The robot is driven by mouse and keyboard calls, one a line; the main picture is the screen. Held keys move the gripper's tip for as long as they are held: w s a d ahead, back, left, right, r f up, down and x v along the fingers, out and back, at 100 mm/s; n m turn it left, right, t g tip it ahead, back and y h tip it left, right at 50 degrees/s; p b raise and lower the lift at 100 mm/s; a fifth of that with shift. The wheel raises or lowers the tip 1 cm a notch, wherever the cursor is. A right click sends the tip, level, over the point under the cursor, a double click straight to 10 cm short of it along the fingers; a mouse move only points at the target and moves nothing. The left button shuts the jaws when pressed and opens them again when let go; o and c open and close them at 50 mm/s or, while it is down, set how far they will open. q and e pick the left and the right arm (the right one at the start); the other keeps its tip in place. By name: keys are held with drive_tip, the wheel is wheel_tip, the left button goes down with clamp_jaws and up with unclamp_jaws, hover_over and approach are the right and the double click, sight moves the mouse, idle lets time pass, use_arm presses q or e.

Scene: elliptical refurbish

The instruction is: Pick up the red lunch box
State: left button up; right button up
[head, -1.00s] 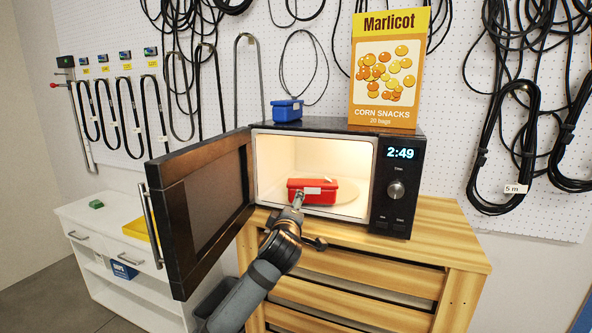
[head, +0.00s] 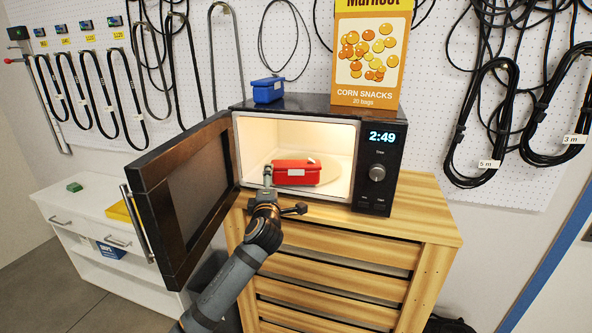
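The red lunch box (head: 299,173), with a pale label on its front, sits on the round plate (head: 331,169) inside the lit, open microwave (head: 388,150). My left gripper (head: 267,174) reaches up from below into the microwave's opening. Its fingertips are at the left end of the red box. I see the gripper nearly edge-on, so the gap between its fingers and any contact with the box cannot be made out. My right gripper is not in view.
The microwave door (head: 185,195) stands open to the left, close beside my arm. A blue box (head: 267,90) and a corn snacks box (head: 367,60) stand on top of the microwave. The wooden cabinet (head: 430,225) beneath has a clear top at right.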

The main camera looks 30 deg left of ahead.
use_arm(q)
drive_tip(key=p+x, duration=0.2)
drive_tip(key=x, duration=0.2)
drive_tip(key=shift+w+a+f, duration=0.1)
drive_tip(key=shift+w+a, duration=0.05)
drive_tip(key=c, duration=1.9)
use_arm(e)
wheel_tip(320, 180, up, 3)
